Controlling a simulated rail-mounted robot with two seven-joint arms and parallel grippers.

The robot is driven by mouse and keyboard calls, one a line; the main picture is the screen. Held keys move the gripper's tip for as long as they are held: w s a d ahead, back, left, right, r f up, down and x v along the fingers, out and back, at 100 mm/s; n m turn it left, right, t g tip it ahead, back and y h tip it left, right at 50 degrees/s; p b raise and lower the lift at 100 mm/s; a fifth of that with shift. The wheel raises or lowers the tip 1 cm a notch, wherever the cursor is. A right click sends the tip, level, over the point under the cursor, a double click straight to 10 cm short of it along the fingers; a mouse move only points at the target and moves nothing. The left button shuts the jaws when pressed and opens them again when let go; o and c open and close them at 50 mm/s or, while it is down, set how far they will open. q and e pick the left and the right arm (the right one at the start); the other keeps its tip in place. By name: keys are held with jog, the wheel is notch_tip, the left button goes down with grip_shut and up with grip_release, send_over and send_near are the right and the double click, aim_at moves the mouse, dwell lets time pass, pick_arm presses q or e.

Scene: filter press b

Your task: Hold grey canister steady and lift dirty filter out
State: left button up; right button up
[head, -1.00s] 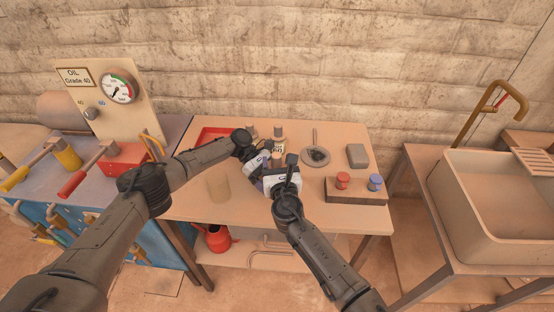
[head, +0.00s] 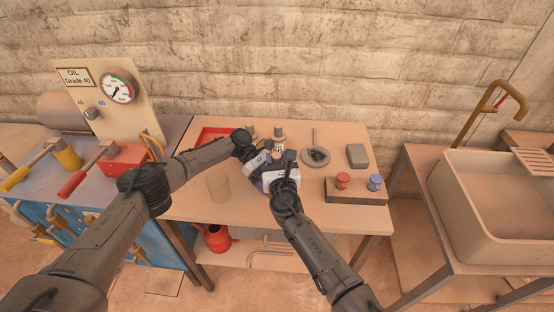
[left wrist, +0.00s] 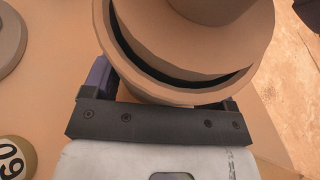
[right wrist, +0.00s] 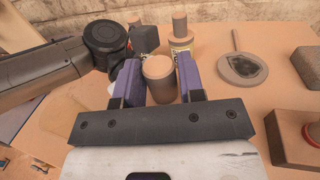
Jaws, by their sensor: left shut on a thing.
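The canister (left wrist: 112,38) shows in the left wrist view as a brown-grey round wall with a dark gap inside its rim. The dirty filter (left wrist: 205,40) is a round brownish body standing inside it. My left gripper (left wrist: 165,92) is shut on the canister wall. In the right wrist view the filter's round top (right wrist: 158,68) shows between the purple fingers of my right gripper (right wrist: 158,85), which look open around it. In the head view my right gripper (head: 278,170) is close beside my left gripper (head: 258,162), and both hide most of the canister.
A labelled bottle (right wrist: 181,38) stands just behind. A round dish with a dark patch (head: 316,156), a grey block (head: 357,155) and a block with red and blue knobs (head: 350,194) lie to the right.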

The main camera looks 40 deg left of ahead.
jog(key=c, duration=0.5)
jog(key=shift+r, duration=0.15)
pick_arm(q)
jog(key=shift+d, duration=0.1)
pick_arm(e)
jog(key=shift+s+r, duration=0.1)
jog(key=shift+r, duration=4.6)
jog(key=shift+r, duration=0.15)
jog(key=shift+r, duration=0.35)
pick_arm(q)
jog(key=o, duration=0.6)
jog(key=shift+o, duration=0.2)
